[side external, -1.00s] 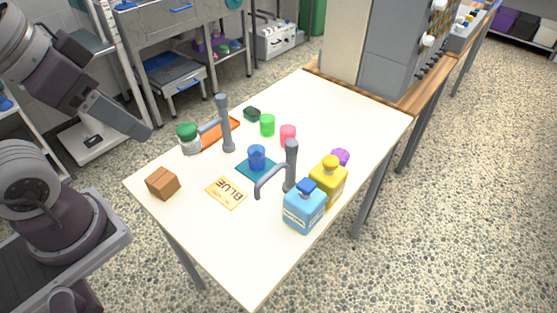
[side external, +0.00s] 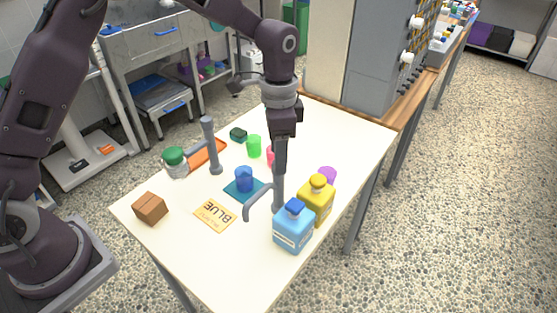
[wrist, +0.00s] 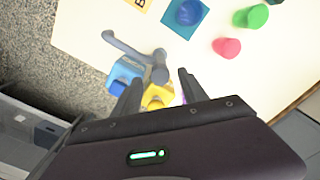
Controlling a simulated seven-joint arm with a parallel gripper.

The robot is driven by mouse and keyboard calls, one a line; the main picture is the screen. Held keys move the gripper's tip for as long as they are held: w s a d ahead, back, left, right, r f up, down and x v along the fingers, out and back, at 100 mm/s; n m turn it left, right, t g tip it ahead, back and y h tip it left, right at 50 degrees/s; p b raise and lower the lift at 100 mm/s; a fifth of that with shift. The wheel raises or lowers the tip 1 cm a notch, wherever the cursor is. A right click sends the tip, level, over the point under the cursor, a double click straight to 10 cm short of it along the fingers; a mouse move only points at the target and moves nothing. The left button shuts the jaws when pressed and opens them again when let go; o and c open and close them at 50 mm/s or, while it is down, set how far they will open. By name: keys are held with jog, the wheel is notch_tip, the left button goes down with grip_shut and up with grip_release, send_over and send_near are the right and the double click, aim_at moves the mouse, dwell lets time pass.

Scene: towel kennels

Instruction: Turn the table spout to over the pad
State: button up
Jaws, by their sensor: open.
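The near grey table spout (side external: 257,198) has an upright post and a side arm bent down at its tip, pointing left beside the teal pad (side external: 232,195), not over it. A blue cup (side external: 244,179) stands on the pad. My gripper (side external: 280,170) points down just above the spout's post and hides its top. In the wrist view my open gripper (wrist: 160,78) has its fingers on either side of the post's end, and the spout (wrist: 130,52) reaches to the upper left. The pad (wrist: 200,23) and blue cup (wrist: 187,12) lie beyond it. I cannot tell whether the fingers touch it.
A blue bottle (side external: 293,228) and yellow bottle (side external: 316,203) crowd the post. A second grey spout (side external: 211,148) stands farther back by a green-lidded jar (side external: 174,162). A BLUE card (side external: 215,213), brown box (side external: 150,208) and green cup (side external: 254,146) are around. The front table is clear.

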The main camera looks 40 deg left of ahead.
jog(key=shift+f, duration=1.35)
grip_shut()
jog(key=shift+r, duration=0.1)
